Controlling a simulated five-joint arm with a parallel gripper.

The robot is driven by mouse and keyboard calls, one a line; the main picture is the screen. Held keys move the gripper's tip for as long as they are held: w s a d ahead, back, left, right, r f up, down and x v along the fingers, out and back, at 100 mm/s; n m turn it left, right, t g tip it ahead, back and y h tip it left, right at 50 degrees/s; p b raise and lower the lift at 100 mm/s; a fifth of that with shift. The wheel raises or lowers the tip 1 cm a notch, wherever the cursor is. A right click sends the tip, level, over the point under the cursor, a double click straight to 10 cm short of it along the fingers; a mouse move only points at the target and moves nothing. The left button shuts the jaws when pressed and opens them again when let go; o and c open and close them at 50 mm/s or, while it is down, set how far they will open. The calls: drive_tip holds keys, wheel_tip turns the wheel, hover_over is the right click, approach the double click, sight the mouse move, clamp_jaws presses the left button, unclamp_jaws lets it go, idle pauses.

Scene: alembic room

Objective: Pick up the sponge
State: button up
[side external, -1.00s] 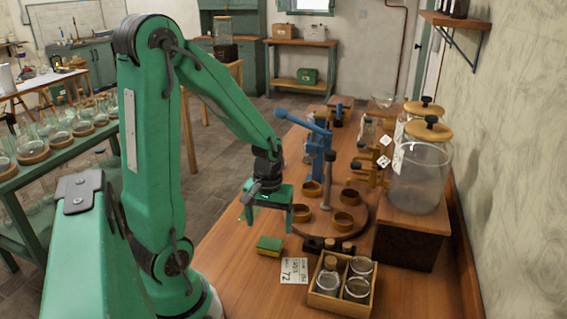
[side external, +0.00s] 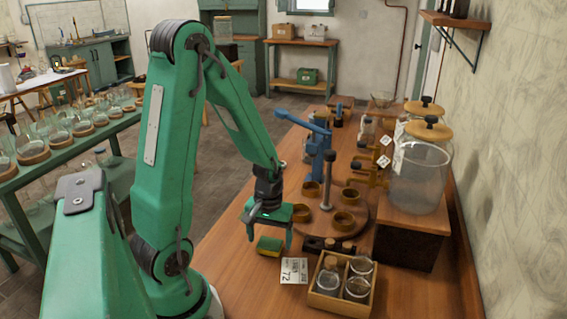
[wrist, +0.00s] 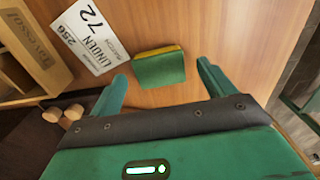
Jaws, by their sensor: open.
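The sponge (side external: 269,246) is a small block, green on top with a yellow layer, lying flat on the wooden bench near its left edge. My gripper (side external: 268,238) is open and empty, with its fingers pointing down just above and beside the sponge. In the wrist view the sponge (wrist: 159,68) lies ahead of and between the two green fingertips of my gripper (wrist: 163,70). No contact with the fingers shows.
A printed card (side external: 293,271) lies right of the sponge. A wooden box (side external: 340,300) with corked jars stands beyond it. A round wooden stand (side external: 361,222) with rings and a post is behind. The bench's left edge is close to the sponge.

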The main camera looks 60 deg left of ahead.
drive_tip(key=shift+f, duration=1)
drive_tip(key=c, duration=1.1)
